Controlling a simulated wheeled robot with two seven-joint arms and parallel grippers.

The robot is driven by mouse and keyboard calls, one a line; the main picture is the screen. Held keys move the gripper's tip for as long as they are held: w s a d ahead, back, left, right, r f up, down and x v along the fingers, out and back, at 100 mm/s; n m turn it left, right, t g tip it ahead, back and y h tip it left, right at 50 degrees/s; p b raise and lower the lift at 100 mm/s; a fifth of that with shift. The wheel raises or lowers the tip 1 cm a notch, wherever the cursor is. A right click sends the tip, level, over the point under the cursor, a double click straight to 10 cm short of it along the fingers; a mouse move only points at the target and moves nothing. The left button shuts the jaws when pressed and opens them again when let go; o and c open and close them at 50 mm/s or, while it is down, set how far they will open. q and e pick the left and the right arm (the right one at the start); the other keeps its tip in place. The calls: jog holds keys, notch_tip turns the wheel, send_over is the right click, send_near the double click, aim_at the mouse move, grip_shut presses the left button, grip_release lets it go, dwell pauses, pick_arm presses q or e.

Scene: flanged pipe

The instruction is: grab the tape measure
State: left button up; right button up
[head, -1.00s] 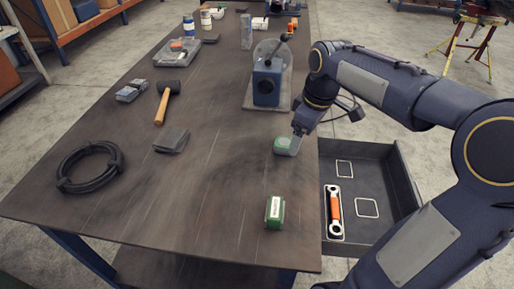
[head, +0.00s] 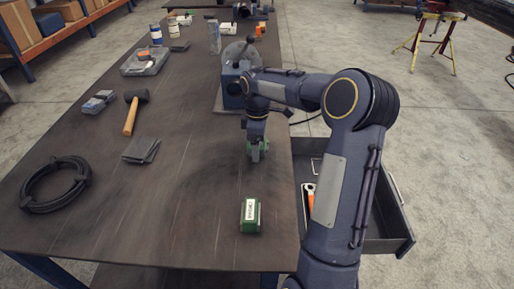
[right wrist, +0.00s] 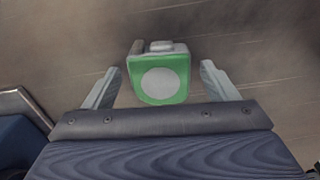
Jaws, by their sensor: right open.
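The tape measure (right wrist: 160,80) is a green case with a pale round disc and a grey top. In the right wrist view it sits between the two spread fingers of my right gripper (right wrist: 160,88), with a gap on each side. In the head view only part of the green tape measure (head: 264,147) shows, on the table near its right edge, beneath my right gripper (head: 256,150), which points down over it. My right gripper is open and holds nothing. My left gripper is not in view.
A green box with a white label (head: 250,215) stands nearer on the table (head: 190,225). A blue machine (head: 232,92) is just behind my right gripper. An open drawer (head: 385,235) with an orange-handled wrench (head: 309,197) is at right. A hammer (head: 131,117) and black cable coil (head: 55,184) lie left.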

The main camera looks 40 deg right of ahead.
jog(key=shift+f, duration=0.15)
jog(key=c, duration=1.2)
